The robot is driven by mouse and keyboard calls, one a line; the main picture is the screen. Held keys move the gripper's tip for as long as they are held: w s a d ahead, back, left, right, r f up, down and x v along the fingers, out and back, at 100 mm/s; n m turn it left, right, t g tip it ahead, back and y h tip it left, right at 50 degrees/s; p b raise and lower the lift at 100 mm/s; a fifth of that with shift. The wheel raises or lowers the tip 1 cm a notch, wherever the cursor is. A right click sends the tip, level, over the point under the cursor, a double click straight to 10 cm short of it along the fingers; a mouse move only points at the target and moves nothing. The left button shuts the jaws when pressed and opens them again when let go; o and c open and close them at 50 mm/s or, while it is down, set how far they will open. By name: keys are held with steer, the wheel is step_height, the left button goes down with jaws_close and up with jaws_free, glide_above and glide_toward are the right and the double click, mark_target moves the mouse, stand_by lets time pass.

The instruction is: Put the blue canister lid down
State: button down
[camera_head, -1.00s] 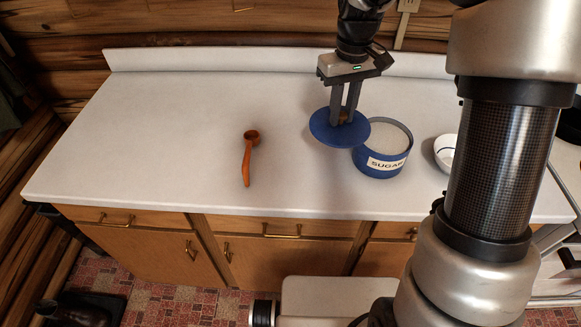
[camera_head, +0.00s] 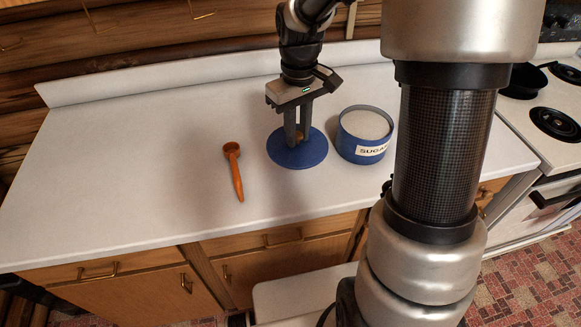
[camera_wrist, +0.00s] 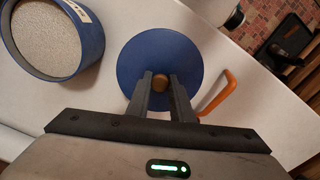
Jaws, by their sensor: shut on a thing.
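The blue canister lid (camera_head: 312,155) is a flat round disc with a small brown knob, left of the canister in the head view. My gripper (camera_head: 298,138) points down and is shut on the lid's knob. The lid is level and at or very near the counter top; I cannot tell if it touches. In the wrist view the lid (camera_wrist: 150,50) shows beyond my gripper (camera_wrist: 161,90), with the knob (camera_wrist: 160,81) between the fingers. The blue sugar canister (camera_head: 350,147) stands open, full of white sugar, just right of the lid; it also shows in the wrist view (camera_wrist: 93,42).
An orange scoop (camera_head: 235,172) lies on the white counter (camera_head: 130,170) left of the lid. A stove (camera_head: 555,105) is at the right. The counter's left side is clear. My arm hides part of the counter right of the canister.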

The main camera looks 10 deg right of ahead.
step_height(320, 180, down, 9)
steer(key=shift+b, duration=0.3)
steer(key=shift+f, duration=0.2)
steer(key=c, duration=1.6)
jaws_free()
steer(key=shift+o, duration=0.2)
